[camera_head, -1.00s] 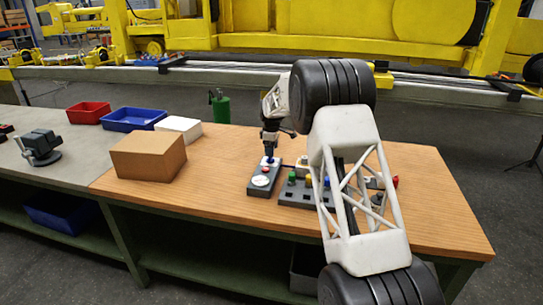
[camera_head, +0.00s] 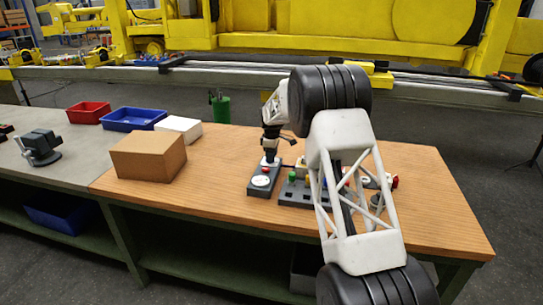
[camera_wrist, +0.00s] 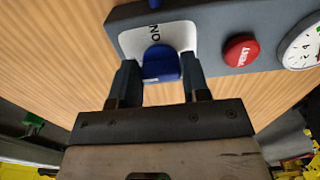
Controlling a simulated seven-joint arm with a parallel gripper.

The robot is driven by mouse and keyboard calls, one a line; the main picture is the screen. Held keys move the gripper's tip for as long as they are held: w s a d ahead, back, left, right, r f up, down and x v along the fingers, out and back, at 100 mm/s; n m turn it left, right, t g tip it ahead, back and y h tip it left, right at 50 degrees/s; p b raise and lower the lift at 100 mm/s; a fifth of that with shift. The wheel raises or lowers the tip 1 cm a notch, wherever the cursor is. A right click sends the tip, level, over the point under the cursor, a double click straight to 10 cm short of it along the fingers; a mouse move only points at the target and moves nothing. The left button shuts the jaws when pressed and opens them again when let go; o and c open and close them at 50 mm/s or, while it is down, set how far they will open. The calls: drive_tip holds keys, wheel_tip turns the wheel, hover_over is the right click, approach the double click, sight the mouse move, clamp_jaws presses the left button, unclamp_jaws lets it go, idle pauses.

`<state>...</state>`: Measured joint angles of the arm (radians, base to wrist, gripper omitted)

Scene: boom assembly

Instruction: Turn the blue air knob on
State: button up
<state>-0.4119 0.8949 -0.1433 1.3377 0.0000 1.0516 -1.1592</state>
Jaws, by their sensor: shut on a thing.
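The blue air knob (camera_wrist: 162,64) sits on a white plate marked "ON" on the dark grey air panel (camera_wrist: 222,28). My gripper (camera_wrist: 161,80) is shut on the knob, with one dark finger on each side of it in the wrist view. In the head view my gripper (camera_head: 270,155) points down at the far end of the panel (camera_head: 262,183) on the wooden table. The knob is hard to make out there behind the gripper. A red button (camera_wrist: 240,50) and a white round gauge (camera_wrist: 303,44) lie along the panel to the right in the wrist view.
A grey block with coloured buttons (camera_head: 297,192) stands right of the panel, partly hidden by my arm. A cardboard box (camera_head: 148,156), a white box (camera_head: 179,128), a blue tray (camera_head: 133,119) and a green cup (camera_head: 220,109) stand to the left. The table's front left is clear.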

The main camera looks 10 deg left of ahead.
drive_tip(key=shift+m, duration=0.3)
drive_tip(key=m, duration=0.4)
drive_tip(key=shift+s, duration=0.15)
drive_tip(key=m, duration=0.4)
drive_tip(key=shift+s+a+m, duration=0.1)
drive_tip(key=shift+m, duration=0.2)
drive_tip(key=m, duration=0.4)
drive_tip(key=shift+s+a+m, duration=0.1)
drive_tip(key=shift+m, duration=0.2)
drive_tip(key=shift+a+m, duration=0.1)
drive_tip(key=shift+m, duration=2)
drive_tip(key=o, duration=0.9)
